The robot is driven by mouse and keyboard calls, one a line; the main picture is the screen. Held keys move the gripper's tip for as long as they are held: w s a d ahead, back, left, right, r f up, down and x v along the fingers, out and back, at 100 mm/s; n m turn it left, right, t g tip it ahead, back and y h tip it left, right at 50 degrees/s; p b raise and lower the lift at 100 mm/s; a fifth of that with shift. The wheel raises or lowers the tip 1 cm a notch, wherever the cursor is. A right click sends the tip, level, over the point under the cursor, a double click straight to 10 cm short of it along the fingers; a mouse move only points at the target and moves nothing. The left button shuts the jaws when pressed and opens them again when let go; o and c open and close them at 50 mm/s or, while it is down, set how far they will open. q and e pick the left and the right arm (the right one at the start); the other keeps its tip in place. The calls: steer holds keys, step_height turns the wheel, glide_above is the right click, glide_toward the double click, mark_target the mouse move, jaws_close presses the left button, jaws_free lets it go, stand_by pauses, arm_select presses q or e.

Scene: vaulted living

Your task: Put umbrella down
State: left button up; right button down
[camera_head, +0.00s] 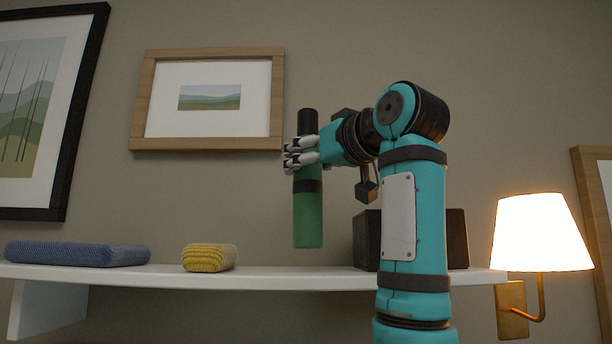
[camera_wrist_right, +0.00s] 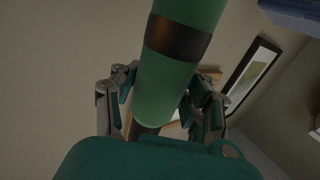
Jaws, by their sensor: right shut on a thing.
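The umbrella (camera_head: 308,218) is a folded green cylinder with a black band and a black top end. My right gripper (camera_head: 302,153) is shut around its upper part and holds it upright. In the head view its lower end appears a little above the white shelf (camera_head: 270,278); I see no contact between them. In the right wrist view the umbrella (camera_wrist_right: 175,75) runs between the fingers of my right gripper (camera_wrist_right: 160,105). My left gripper is not in view.
On the shelf are a blue folded cloth-like item (camera_head: 78,254), a yellow ribbed block (camera_head: 209,257) and a dark box (camera_head: 458,238), partly behind my right arm. A lit wall lamp (camera_head: 541,235) is at the right. Shelf room shows between the yellow block and the dark box.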

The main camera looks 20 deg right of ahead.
mark_target(315, 179)
step_height(315, 179, down, 2)
steer(key=shift+a+f, duration=0.1)
steer(key=shift+f, duration=0.1)
steer(key=shift+w+f, duration=0.15)
steer(key=shift+f, duration=0.35)
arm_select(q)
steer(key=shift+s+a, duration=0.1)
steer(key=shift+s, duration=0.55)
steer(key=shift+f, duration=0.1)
arm_select(e)
steer(key=shift+s+f, duration=0.15)
steer(key=shift+s, duration=0.05)
steer(key=c, duration=0.6)
jaws_free()
steer(key=shift+w, duration=0.15)
